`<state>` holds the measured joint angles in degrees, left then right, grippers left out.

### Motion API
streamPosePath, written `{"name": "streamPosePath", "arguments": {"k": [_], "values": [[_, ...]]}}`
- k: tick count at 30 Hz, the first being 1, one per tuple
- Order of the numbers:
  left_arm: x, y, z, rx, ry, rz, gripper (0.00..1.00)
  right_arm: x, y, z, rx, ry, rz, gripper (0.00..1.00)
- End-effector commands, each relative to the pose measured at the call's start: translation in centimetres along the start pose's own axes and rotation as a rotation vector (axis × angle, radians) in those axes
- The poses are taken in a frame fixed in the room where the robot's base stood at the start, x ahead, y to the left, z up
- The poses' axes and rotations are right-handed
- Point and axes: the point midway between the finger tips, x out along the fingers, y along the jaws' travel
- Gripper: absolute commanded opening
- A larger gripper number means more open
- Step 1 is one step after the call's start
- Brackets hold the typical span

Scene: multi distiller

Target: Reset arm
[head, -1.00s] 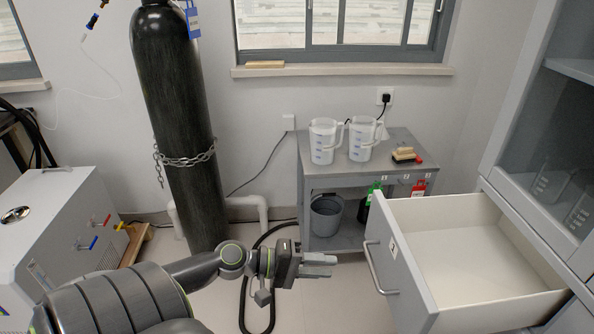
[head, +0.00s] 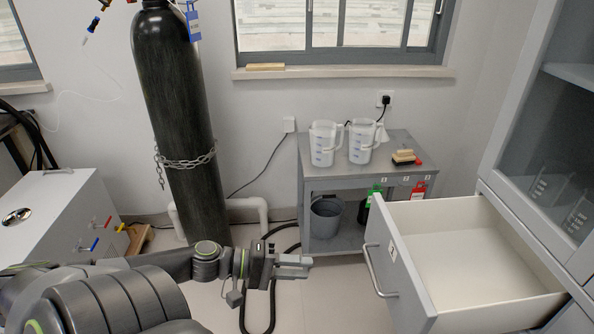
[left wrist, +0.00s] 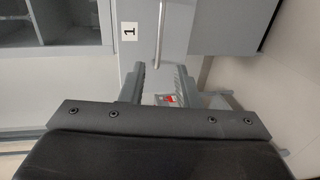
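My left gripper (head: 308,266) reaches in from the lower left in the head view, over the floor between the gas cylinder and the open drawer. In the left wrist view its two fingers (left wrist: 160,88) stand apart with nothing held between them. The open drawer (head: 404,268), labelled 1, is to the right of the gripper, with a clear gap between them. Its inside looks empty. My right gripper is not in view.
A tall black gas cylinder (head: 178,110) stands chained behind my left arm. A grey box machine (head: 62,225) is at the left. A small table (head: 325,171) with two measuring jugs stands at the back. A glass-fronted cabinet (head: 555,130) is at the right.

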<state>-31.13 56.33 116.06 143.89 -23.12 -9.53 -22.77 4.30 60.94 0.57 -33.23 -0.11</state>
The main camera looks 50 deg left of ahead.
Motion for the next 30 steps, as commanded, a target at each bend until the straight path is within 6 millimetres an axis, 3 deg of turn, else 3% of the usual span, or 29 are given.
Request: {"name": "streamPosePath", "arguments": {"k": [13, 17, 20, 23, 30], "values": [[0.0, 0.0, 0.0, 0.000, 0.000, 0.000, 0.29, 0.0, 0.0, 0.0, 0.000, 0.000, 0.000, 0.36], [0.0, -1.1, -0.4, 0.026, 0.016, -0.019, 0.29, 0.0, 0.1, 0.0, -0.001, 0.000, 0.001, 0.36], [-0.1, -3.6, -1.1, 0.084, 0.046, -0.065, 0.29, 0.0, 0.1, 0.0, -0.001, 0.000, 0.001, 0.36], [-0.4, -7.3, -2.0, 0.164, 0.083, -0.143, 0.29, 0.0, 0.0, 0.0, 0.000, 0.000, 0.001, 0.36], [-1.4, -17.6, -2.6, 0.335, 0.130, -0.385, 0.29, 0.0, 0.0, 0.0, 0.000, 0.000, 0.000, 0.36]]}}
